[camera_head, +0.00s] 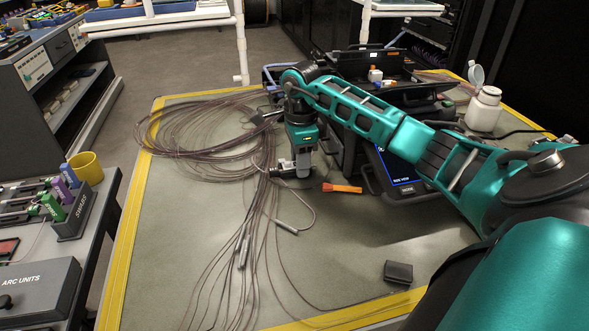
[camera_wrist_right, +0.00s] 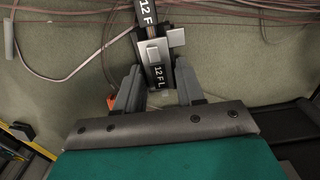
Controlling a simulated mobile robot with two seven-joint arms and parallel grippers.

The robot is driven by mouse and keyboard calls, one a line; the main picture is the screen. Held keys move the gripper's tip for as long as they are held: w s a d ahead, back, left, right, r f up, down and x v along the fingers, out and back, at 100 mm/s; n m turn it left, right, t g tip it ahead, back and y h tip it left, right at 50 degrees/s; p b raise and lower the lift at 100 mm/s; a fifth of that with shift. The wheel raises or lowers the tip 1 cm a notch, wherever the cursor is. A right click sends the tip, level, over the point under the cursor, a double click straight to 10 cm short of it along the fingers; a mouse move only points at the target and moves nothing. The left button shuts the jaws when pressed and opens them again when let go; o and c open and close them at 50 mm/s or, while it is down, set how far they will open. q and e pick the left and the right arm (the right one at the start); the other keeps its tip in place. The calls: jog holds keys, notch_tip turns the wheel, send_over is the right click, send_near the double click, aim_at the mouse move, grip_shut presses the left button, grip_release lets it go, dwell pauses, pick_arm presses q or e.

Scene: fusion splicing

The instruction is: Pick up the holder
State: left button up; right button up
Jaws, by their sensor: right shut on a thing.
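In the head view the right gripper (camera_head: 281,173) points down over the mat, near the cable bundle. The holder is small and mostly hidden there, so I cannot tell whether it touches the mat. My left gripper is not in view.
Loose coiled cables (camera_head: 205,130) spread over the mat (camera_head: 350,235). An orange marker (camera_head: 342,188) lies right of the gripper, near a machine with a blue screen (camera_head: 398,168). A small dark box (camera_head: 398,272) lies near the front edge. A white bottle (camera_head: 484,110) stands at right.

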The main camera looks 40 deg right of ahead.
jog(key=shift+r, duration=0.15)
pick_arm(q)
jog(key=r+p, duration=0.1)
jog(key=p, duration=0.1)
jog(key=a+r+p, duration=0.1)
jog(key=p, duration=0.1)
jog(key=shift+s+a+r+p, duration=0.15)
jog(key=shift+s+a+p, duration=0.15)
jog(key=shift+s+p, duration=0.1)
pick_arm(e)
notch_tip(320, 180, up, 20)
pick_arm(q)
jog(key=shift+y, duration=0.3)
pick_arm(e)
jog(key=shift+d, duration=0.1)
